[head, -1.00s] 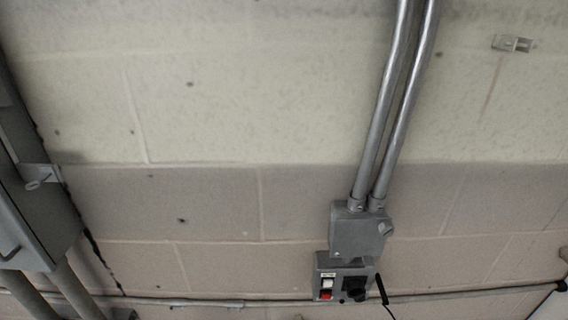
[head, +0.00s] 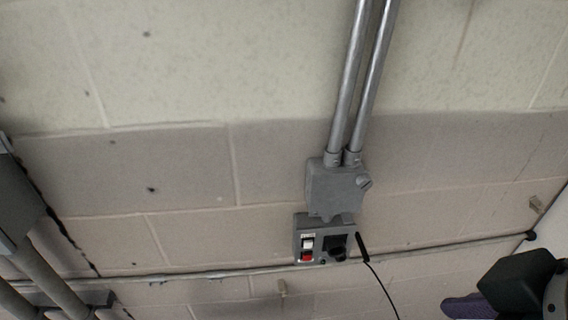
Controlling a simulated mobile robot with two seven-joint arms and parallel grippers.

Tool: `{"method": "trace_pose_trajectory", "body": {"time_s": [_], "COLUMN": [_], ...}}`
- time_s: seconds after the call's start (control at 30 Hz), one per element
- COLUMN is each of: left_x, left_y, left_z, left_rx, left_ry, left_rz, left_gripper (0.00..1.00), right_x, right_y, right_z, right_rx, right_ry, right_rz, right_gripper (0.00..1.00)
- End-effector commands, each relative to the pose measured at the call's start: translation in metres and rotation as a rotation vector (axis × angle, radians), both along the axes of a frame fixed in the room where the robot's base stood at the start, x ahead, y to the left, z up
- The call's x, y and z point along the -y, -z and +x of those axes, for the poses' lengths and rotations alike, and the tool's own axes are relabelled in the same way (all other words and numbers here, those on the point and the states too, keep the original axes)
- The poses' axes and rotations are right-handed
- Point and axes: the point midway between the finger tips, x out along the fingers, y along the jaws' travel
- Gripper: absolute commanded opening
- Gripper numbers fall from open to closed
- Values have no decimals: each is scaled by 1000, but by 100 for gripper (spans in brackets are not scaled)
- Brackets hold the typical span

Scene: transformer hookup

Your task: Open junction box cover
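A grey junction box (head: 335,188) is fixed to the block wall, with two conduits running up from its top. Its front looks closed, and a small knob or latch (head: 364,182) sticks out at its right side. Directly below it is a grey control box (head: 323,240) with a white switch, a red switch and a black knob. Neither gripper can be made out. A dark, rounded part at the lower right edge appears to be my own arm, cut off by the frame.
Two metal conduits (head: 361,85) rise from the junction box. A thin pipe (head: 180,276) runs along the lower wall. A black cable (head: 379,280) hangs right of the control box. A grey cabinet (head: 15,205) stands at the left edge. The wall around the box is clear.

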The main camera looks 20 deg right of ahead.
Motion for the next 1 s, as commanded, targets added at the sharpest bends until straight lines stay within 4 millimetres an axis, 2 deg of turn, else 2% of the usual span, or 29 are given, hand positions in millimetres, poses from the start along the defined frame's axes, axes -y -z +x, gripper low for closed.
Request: {"method": "trace_pose_trajectory", "body": {"time_s": [0.03,0.1,0.4,0.6,0.7,0.8,1.0], "left_x": [0,0,0,0,0,0,0], "left_y": [45,79,212,291,316,330,331], "left_z": [0,0,-1,-1,-1,-1,-1], "left_rx": [-1,-2,-4,-4,-4,-4,-4], "left_ry": [0,0,0,0,0,0,0], "left_rz": [0,0,1,1,1,1,1], "left_gripper": [62,62,62,62,62,62,62], "right_x": [7,19,53,54,49,45,43], "right_y": [40,63,126,153,160,161,156], "right_z": [13,33,103,131,138,142,150], "right_rx": [57,150,493,658,710,742,763], "right_ry": [-23,-65,-284,-445,-509,-555,-585], "right_rz": [-50,-140,-604,-940,-1073,-1166,-1228], "right_gripper": [38,38,38,38,38,38,38]}}
